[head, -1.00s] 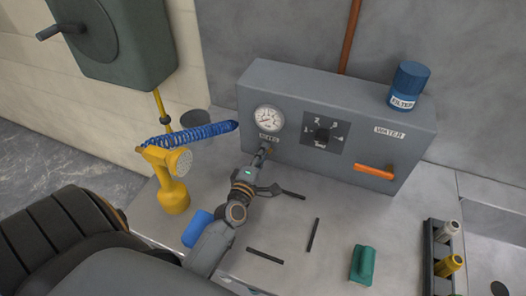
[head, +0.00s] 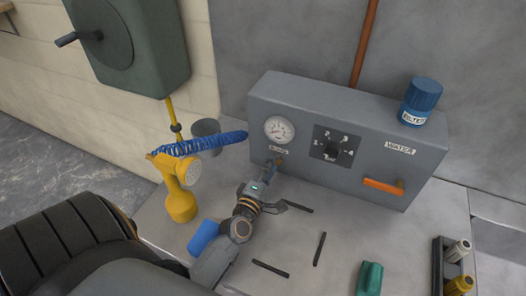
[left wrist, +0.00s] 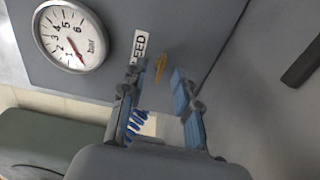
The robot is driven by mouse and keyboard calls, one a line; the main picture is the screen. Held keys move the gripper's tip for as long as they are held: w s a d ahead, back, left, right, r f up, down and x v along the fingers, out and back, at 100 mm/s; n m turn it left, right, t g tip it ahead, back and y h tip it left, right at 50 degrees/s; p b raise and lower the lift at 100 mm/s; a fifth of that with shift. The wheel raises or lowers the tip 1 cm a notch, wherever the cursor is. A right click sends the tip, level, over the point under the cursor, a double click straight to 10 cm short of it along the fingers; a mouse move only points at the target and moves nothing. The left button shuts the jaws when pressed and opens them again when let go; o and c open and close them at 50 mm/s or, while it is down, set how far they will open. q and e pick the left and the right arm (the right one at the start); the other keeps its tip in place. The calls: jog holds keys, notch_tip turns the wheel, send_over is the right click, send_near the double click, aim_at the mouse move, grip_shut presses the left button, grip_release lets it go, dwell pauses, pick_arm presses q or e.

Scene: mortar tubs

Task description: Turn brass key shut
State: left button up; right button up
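The brass key (left wrist: 160,66) sticks out of the grey panel beside a white label ending in "EED" (left wrist: 139,46), under the round gauge (head: 279,129). In the head view it is a small brass spot (head: 278,161), partly hidden by my left gripper (head: 273,170). In the left wrist view the left gripper (left wrist: 156,98) is open, its two blue-padded fingers apart. The key lies ahead of the gap between the fingertips, and no contact shows. My right gripper is not in view.
The panel (head: 310,110) also bears a black dial (head: 333,148) and an orange lever (head: 383,187). A blue filter (head: 420,100) stands on top.

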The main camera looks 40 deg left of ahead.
pick_arm(q)
jog(key=v, duration=1)
jog(key=shift+s+d, duration=0.2)
jog(key=shift+s, duration=0.15)
jog(key=shift+r, duration=0.1)
